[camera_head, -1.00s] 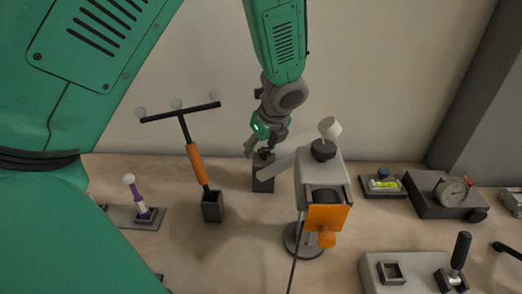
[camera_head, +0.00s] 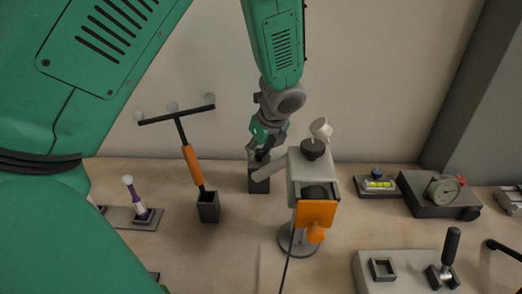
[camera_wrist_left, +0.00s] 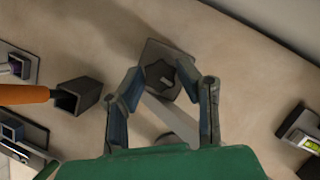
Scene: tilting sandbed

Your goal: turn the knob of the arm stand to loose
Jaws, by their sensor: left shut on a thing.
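The arm stand's dark star-shaped knob (camera_wrist_left: 160,74) sits on a grey block (camera_wrist_left: 176,52) in the left wrist view. The block (camera_head: 259,184) also stands near the back wall in the head view, with its top partly hidden by my gripper. My left gripper (camera_wrist_left: 163,76) has one finger on either side of the knob and is shut on it. In the head view, my left gripper (camera_head: 259,154) reaches down over the block. The knob's exact turn is hard to read. My right gripper is not in view.
A grey box on a stand (camera_head: 311,168), with an orange plate (camera_head: 316,213), is close to the right; its pale bar (camera_head: 270,171) passes by the block. An orange-handled T-shaped tool (camera_head: 193,165) stands in a dark holder (camera_head: 208,208) to the left. A gauge box (camera_head: 428,198) is farther right.

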